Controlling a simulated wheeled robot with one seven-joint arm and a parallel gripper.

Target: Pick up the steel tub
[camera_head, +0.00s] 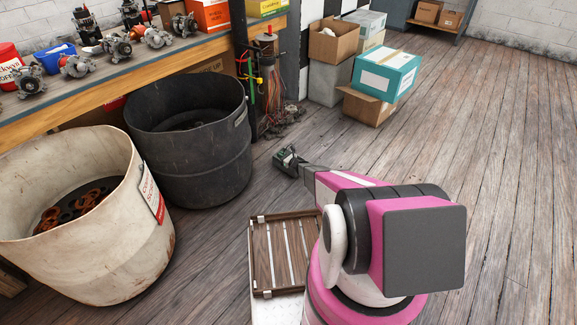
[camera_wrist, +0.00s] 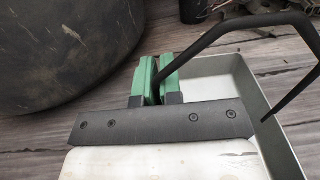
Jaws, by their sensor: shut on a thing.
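The steel tub (camera_wrist: 282,150) is a grey metal box with a raised black bail handle (camera_wrist: 232,26). It shows in the wrist view, below and to the right of my fingers. My gripper (camera_wrist: 157,82) has green fingers shut on the left part of the handle. Its dark bracket and a pale plate cover much of the tub. I cannot tell whether the tub rests on the floor.
A black barrel (camera_head: 203,160) and a cream bin (camera_head: 85,262) with rusty parts stand left. A workbench (camera_head: 130,63) holds several alternators. Cables (camera_head: 272,75) hang from a post behind. A teal box (camera_head: 388,70) sits beyond. Floor (camera_head: 500,180) at right is clear.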

